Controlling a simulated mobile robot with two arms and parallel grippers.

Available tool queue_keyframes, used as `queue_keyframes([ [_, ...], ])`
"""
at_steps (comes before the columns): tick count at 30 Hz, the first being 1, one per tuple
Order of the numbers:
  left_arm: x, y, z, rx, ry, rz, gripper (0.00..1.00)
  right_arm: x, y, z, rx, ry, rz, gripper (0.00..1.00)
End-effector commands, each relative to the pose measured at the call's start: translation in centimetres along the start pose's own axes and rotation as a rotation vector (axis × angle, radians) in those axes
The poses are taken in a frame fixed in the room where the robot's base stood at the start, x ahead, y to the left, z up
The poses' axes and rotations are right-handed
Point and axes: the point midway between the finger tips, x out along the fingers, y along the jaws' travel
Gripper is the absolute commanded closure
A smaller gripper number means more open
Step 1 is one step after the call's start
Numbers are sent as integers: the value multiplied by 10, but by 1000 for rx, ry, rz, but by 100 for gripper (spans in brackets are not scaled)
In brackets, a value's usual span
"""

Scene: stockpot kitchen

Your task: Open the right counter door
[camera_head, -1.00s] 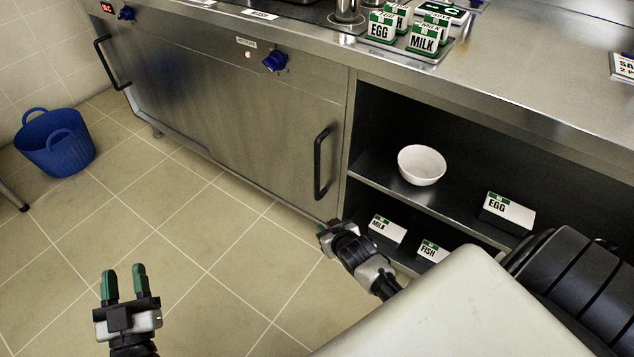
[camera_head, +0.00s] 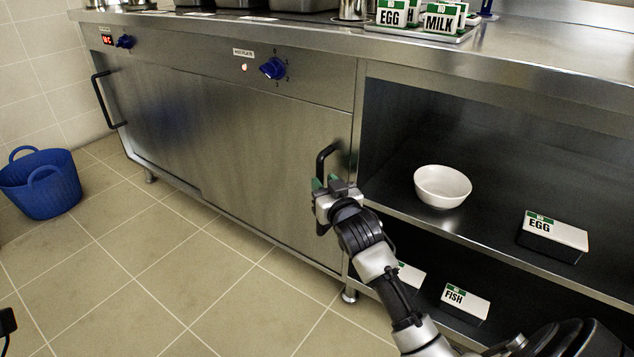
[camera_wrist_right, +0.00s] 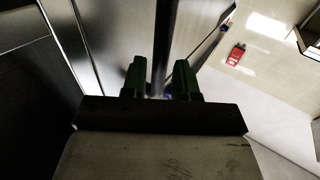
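The right counter door (camera_head: 270,165) is a flat steel panel. It sits shut in the counter front, left of the open shelves. Its black vertical bar handle (camera_head: 320,163) is near the door's right edge, and the gripper hides its lower part. My right gripper (camera_head: 326,183) is at the handle, with its green fingertips pointing up toward it. In the right wrist view the fingers (camera_wrist_right: 160,76) are apart, with the handle bar (camera_wrist_right: 164,40) running between them and some gap showing. Of my left gripper, only a small dark part shows at the bottom left edge; its fingers are out of frame.
Open shelves right of the door hold a white bowl (camera_head: 442,187), an EGG box (camera_head: 553,236) and a FISH box (camera_head: 465,301). A blue basket (camera_head: 41,184) stands on the floor at the left. The tiled floor (camera_head: 170,270) before the door is clear.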

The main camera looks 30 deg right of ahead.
Motion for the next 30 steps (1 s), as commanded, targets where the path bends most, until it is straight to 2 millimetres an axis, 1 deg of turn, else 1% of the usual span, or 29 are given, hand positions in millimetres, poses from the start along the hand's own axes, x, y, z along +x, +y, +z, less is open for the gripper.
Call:
queue_keyframes([
  [1,-2,1,-1,2,17,5,57,10,0,4,0,3,0,71],
  [3,1,1,-1,4,33,11,57,22,0,3,-1,2,1,71],
  [6,5,1,-2,7,49,19,57,35,0,3,0,0,0,71],
  [9,8,2,-2,8,61,23,57,43,0,2,0,-1,0,71],
  [13,10,2,-3,9,64,26,57,48,0,1,0,-2,0,71],
  [20,11,2,-2,9,64,26,57,48,0,1,0,-2,0,71],
  [24,11,2,-2,9,64,26,57,48,0,1,0,-2,0,92],
  [26,11,2,-2,9,63,26,57,48,0,1,0,-2,0,100],
  [30,11,2,-2,9,63,26,57,48,0,1,0,-2,0,100],
])
